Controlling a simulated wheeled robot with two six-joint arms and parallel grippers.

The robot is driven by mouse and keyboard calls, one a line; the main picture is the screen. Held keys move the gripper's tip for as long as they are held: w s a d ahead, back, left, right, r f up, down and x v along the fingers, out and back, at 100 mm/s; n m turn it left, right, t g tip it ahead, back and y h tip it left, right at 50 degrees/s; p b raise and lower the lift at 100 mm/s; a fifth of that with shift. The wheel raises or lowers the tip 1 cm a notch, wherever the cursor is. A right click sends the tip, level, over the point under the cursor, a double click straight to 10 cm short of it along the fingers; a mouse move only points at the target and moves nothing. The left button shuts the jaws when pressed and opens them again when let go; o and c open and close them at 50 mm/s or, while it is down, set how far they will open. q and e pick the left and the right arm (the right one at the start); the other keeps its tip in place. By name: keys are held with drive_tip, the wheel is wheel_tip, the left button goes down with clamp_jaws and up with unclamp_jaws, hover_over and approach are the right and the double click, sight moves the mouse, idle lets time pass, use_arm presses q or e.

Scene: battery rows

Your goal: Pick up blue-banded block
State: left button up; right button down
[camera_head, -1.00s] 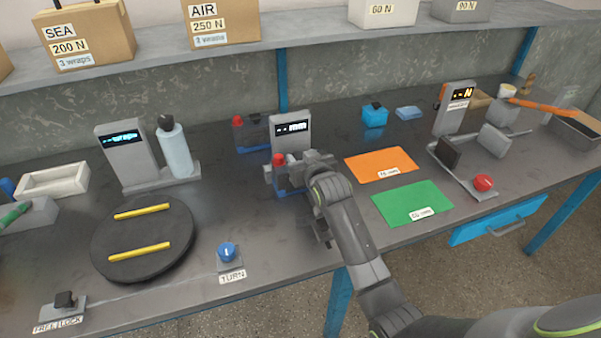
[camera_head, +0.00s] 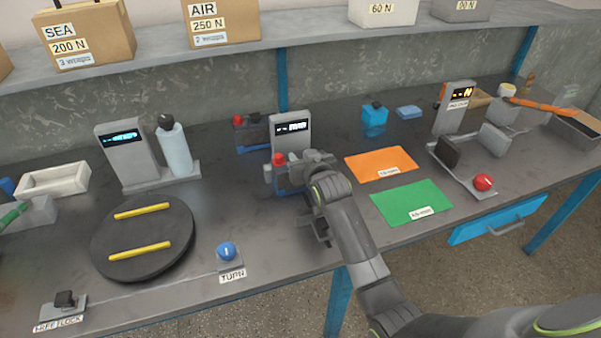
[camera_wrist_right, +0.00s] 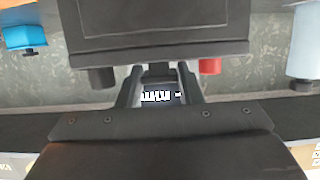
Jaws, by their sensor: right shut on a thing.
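A grey block with a blue band low on it and a red cap on top (camera_head: 284,182) is in front of the grey display post (camera_head: 291,130). My right gripper (camera_head: 300,168) is shut on this block from the right, covering much of it. In the right wrist view the block (camera_wrist_right: 155,22) is a large dark shape, with a red cap and a dark cap showing at its lower edge. Whether it touches the bench is hidden. A second block with a blue band and red cap (camera_head: 252,140) stands behind, left of the post. My left gripper is not in view.
An orange mat (camera_head: 380,163) and a green mat (camera_head: 412,203) lie right of my gripper. A black turntable with yellow strips (camera_head: 143,240) and a blue knob (camera_head: 227,252) are at left. A force stand with a red knob (camera_head: 483,182) is at right.

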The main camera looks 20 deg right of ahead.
idle(0.8)
drive_tip(key=shift+w+r, duration=0.1)
drive_tip(key=shift+r, duration=0.25)
